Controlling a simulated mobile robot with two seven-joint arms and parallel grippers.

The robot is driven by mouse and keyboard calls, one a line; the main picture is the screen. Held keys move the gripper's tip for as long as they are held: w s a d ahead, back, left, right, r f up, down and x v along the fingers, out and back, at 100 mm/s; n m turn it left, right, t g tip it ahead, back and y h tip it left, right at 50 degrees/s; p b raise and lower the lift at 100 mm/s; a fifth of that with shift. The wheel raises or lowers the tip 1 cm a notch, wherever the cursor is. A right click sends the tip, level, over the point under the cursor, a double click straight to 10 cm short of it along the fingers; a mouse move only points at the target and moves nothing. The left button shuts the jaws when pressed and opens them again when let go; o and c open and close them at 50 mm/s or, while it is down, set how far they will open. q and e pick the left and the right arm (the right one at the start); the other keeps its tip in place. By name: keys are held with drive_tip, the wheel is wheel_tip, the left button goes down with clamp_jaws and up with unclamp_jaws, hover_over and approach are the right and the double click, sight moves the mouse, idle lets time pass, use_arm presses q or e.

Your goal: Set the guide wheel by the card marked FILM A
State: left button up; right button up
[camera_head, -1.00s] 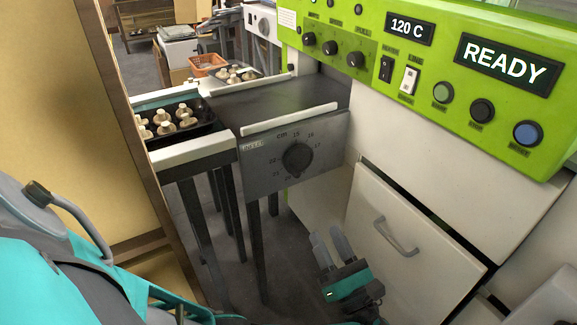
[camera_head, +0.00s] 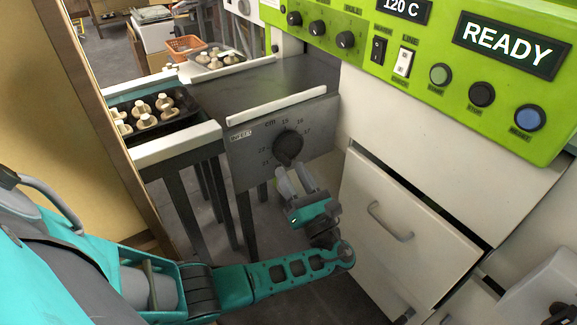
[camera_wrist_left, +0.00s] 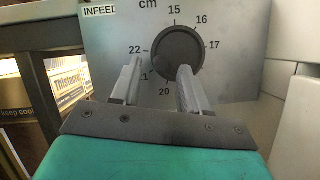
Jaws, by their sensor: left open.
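The guide wheel is a dark round knob (camera_head: 288,145) on a grey plate (camera_head: 240,165) marked INFEED and cm. In the left wrist view the wheel (camera_wrist_left: 178,53) has 15, 16 and 17 around its top and right, and 20, 21 and 22 at lower left. I cannot make out a pointer mark on it. My left gripper (camera_head: 292,172) is open, its two fingers pointing up at the wheel's lower edge. In the wrist view the fingertips (camera_wrist_left: 160,68) straddle its lower left part; contact is unclear. No card marked FILM A is legible. My right gripper is not in view.
A green panel (camera_head: 420,75) with 120 C and READY displays stands at upper right, above a white drawer front with a handle (camera_head: 390,222). A wooden post (camera_head: 85,95) stands at left.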

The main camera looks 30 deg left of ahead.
sight(293, 151)
use_arm(q)
drive_tip(key=shift+x, duration=1.3)
drive_tip(key=shift+c, duration=0.2)
clamp_jaws()
